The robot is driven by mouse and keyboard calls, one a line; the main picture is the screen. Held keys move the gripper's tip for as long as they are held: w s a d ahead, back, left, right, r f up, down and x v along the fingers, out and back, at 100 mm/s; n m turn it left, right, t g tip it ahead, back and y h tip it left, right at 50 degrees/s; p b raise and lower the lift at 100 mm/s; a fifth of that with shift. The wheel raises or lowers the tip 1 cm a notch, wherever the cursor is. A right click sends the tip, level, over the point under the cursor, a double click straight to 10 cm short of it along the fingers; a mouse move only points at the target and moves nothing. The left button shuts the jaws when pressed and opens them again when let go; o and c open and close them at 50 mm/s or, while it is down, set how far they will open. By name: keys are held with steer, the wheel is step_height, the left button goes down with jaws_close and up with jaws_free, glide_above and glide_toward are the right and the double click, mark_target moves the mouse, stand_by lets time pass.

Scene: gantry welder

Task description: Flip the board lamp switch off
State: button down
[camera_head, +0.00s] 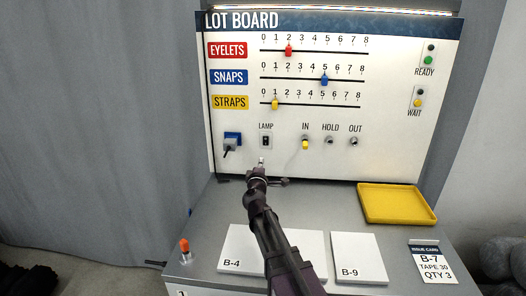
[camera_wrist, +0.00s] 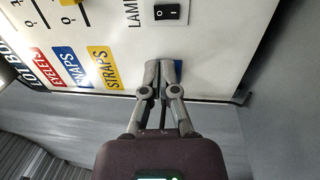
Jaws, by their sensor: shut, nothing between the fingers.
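The lamp switch (camera_head: 265,141) is a small black rocker under the word LAMP on the white lot board (camera_head: 395,100). It also shows in the wrist view (camera_wrist: 167,12), at the top edge; which way its rocker is tipped is too small to tell. The lamp strip (camera_head: 330,10) along the board's top edge glows bright. My gripper (camera_head: 261,161) is just below the switch in the head view, in front of the board's lower part. In the wrist view my gripper (camera_wrist: 163,66) has its fingers together, empty and apart from the switch.
A blue socket with a grey plug (camera_head: 231,142) is left of the switch, partly behind my fingers in the wrist view. A yellow-tipped toggle (camera_head: 305,143) is to its right.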

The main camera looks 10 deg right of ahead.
mark_target(266, 139)
steer(key=p+x, duration=0.1)
steer(key=x, duration=1.3)
steer(key=shift+p, duration=0.35)
steer(key=shift+w, duration=0.2)
steer(key=shift+s, duration=0.2)
steer(key=s+a+r+p, duration=0.1)
steer(key=s, duration=0.5)
steer(key=s+a+p, duration=0.1)
steer(key=s+a, duration=0.1)
steer(key=s, duration=0.5)
steer(key=shift+a+r, duration=0.3)
steer(key=shift+r, duration=0.1)
steer(key=shift+s+r, duration=0.1)
